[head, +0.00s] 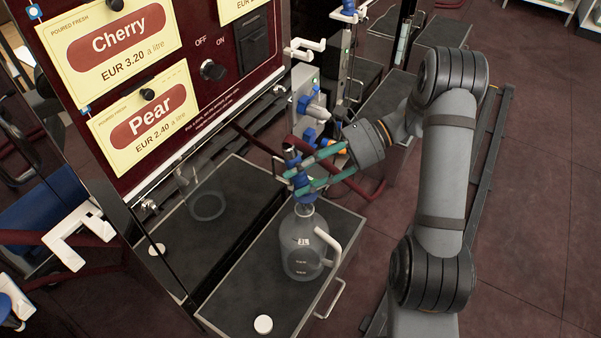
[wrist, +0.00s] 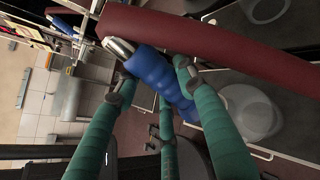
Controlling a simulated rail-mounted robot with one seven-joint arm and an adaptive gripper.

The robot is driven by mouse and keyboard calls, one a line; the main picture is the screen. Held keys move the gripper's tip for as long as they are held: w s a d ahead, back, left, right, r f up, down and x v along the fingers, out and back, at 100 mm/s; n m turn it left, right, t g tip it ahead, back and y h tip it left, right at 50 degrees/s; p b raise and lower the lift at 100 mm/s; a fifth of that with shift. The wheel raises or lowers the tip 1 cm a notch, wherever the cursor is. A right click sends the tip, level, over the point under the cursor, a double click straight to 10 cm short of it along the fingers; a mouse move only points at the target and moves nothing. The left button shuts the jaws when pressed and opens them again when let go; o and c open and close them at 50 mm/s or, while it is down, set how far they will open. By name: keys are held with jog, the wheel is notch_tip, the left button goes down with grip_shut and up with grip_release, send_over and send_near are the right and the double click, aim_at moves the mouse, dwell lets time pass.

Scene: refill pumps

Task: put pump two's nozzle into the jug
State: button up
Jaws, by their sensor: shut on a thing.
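A clear jug (head: 302,262) with a white handle and a "3L" label stands upright on a dark drawer-like platform (head: 240,285). My gripper (head: 312,166) has green fingers and is shut on a blue nozzle (head: 303,193), directly above the jug's neck in the head view. The nozzle's lower end overlaps the jug's mouth there; I cannot tell whether it is inside or just above. In the wrist view the blue nozzle (wrist: 157,75) lies between the green fingers, with a silver metal end at upper left. A dark red hose (wrist: 215,38) passes close to it.
A white cap (head: 263,324) lies on the platform near its front. The pump panel with a Pear sign (head: 150,118) and a Cherry sign stands behind at left. Other nozzles on holders (head: 312,105) hang close behind my gripper. Open floor lies at right.

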aim_at(301, 186)
jog(key=shift+f+b, duration=1.1)
jog(key=shift+f, duration=0.8)
jog(key=o, duration=1.4)
jog(key=shift+r, duration=0.1)
jog(key=shift+c, duration=0.2)
jog(key=v, duration=1.2)
